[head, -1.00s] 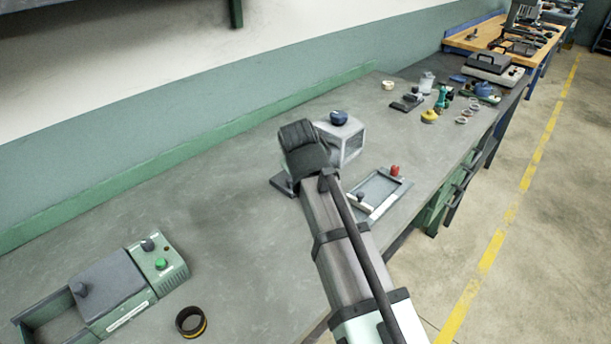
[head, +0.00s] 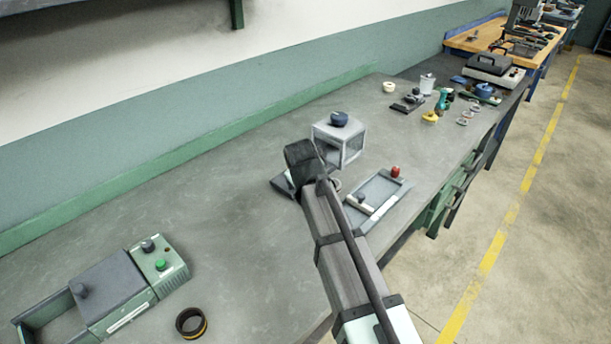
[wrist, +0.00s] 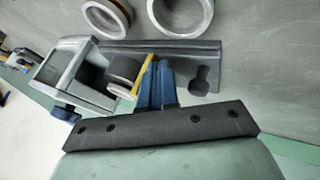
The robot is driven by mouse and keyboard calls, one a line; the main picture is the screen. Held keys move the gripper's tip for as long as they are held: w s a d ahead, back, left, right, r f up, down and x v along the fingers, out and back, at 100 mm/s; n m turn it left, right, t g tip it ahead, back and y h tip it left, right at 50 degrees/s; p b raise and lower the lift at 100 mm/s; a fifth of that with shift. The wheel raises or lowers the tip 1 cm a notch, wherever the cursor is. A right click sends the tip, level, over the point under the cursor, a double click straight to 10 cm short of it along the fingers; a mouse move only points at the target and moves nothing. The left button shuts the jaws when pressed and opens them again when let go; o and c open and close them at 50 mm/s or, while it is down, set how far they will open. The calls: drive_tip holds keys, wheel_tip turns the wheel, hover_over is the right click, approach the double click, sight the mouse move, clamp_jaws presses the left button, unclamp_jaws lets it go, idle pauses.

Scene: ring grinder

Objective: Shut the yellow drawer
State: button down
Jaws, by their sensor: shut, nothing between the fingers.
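No clear yellow drawer shows in the head view. In the wrist view a thin yellow part (wrist: 144,76) stands beside a dark cylinder (wrist: 125,69) on a dark grey base (wrist: 206,65); I cannot tell whether it is the drawer's edge. My gripper (wrist: 158,84) has blue fingers, shut and empty, close beside the yellow part; contact is unclear. A light grey box (wrist: 88,82) with a blue knob (wrist: 67,113) is to the left. In the head view this box (head: 350,149) stands just beyond my dark wrist, which hides the fingers.
Two rings (wrist: 104,14) (wrist: 180,14) lie beyond the base. In the head view a shallow tray (head: 378,190) with a red knob lies right of my arm. A green unit (head: 158,265) and a dark ring (head: 191,322) are at lower left. The bench between is clear.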

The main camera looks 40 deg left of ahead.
idle(0.3)
drive_tip(key=w, duration=1.2)
drive_tip(key=shift+a, duration=0.1)
drive_tip(key=shift+w, duration=0.4)
drive_tip(key=v, duration=1)
drive_tip(key=shift+s, duration=0.3)
